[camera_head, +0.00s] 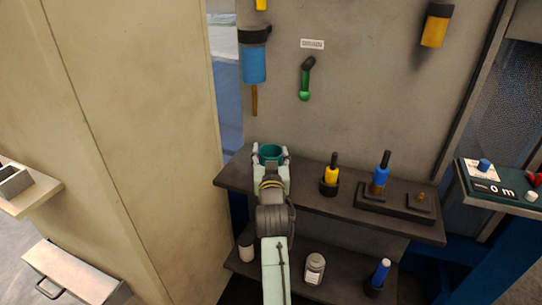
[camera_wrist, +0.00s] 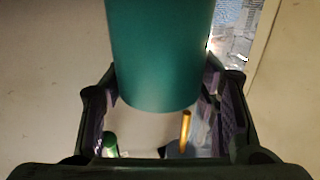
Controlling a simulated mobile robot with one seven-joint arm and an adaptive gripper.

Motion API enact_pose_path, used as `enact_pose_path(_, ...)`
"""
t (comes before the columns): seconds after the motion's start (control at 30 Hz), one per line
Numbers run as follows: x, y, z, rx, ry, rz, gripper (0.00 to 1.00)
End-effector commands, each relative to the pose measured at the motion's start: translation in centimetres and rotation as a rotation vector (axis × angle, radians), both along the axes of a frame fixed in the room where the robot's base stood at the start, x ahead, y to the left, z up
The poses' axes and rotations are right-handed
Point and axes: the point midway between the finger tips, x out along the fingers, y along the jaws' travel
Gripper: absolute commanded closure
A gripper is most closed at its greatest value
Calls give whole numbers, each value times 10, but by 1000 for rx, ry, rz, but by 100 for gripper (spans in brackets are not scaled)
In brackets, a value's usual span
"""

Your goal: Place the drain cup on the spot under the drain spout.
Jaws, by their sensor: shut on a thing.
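The drain cup (camera_head: 271,153) is a teal cup with an open top. My gripper (camera_head: 270,158) is shut on it, with one finger on each side, at the left end of the upper dark shelf. The cup also fills the upper middle of the wrist view (camera_wrist: 160,55), between the fingers (camera_wrist: 160,95). The drain spout (camera_head: 305,80) is a bent pipe, dark above and green at its lower end, on the wall to the right of and above the cup. Its green end shows in the wrist view (camera_wrist: 110,145). I cannot make out a marked spot under it.
The dark upper shelf (camera_head: 300,193) is bare between the cup and a yellow-handled tool (camera_head: 331,175). A blue-handled tool (camera_head: 381,172) stands on a dark block further right. A blue filter (camera_head: 254,65) hangs on the wall. A tall beige panel (camera_head: 150,150) stands left.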

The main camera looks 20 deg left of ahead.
Motion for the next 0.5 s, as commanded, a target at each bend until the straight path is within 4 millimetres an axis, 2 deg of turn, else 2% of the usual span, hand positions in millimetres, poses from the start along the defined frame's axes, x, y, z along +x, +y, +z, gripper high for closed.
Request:
enact_pose_path(0.17, 0, 0, -4, 0, 0, 0, 74)
enact_pose_path(0.2, 0, 0, -3, 0, 0, 0, 43)
enact_pose_path(0.5, 0, 0, -3, 0, 0, 0, 25)
